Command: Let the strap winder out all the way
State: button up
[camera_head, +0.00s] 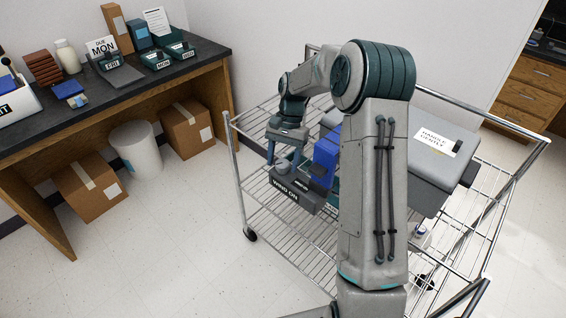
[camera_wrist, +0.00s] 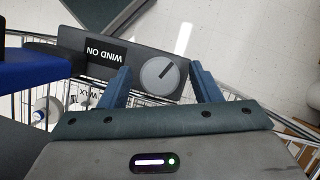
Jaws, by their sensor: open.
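The strap winder is a dark grey panel (camera_head: 304,199) with a "WIND ON" label, on the wire cart. In the wrist view the panel (camera_wrist: 135,55) carries a round grey knob (camera_wrist: 158,78) with a dark pointer line slanting to the upper right. My gripper (camera_head: 282,167) is at the knob, pointing down. In the wrist view my gripper (camera_wrist: 160,72) is open, one blue-grey finger left and one right of the knob, with gaps visible on both sides. Whether the fingertips reach down to the knob's height I cannot tell. No strap is clearly visible.
A blue block (camera_head: 326,158) stands close beside the winder. A large grey case (camera_head: 425,150) lies on the wire cart (camera_head: 233,150) to the right, partly behind my arm.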

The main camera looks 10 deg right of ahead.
jog(key=shift+s+a+f, duration=0.1)
jog(key=shift+s+f, duration=0.05)
jog(key=shift+f, duration=0.35)
jog(key=c, duration=1)
jog(key=shift+o, duration=0.2)
jog(key=shift+r+n+h+p, duration=0.1)
jog(key=shift+n+h+p, duration=0.35)
jog(key=shift+n, duration=0.35)
jog(key=n+h, duration=0.1)
jog(key=n, duration=0.1)
jog(key=shift+n+p, duration=0.3)
jog(key=shift+n, duration=0.1)
jog(key=o, duration=1)
jog(key=shift+c, duration=0.2)
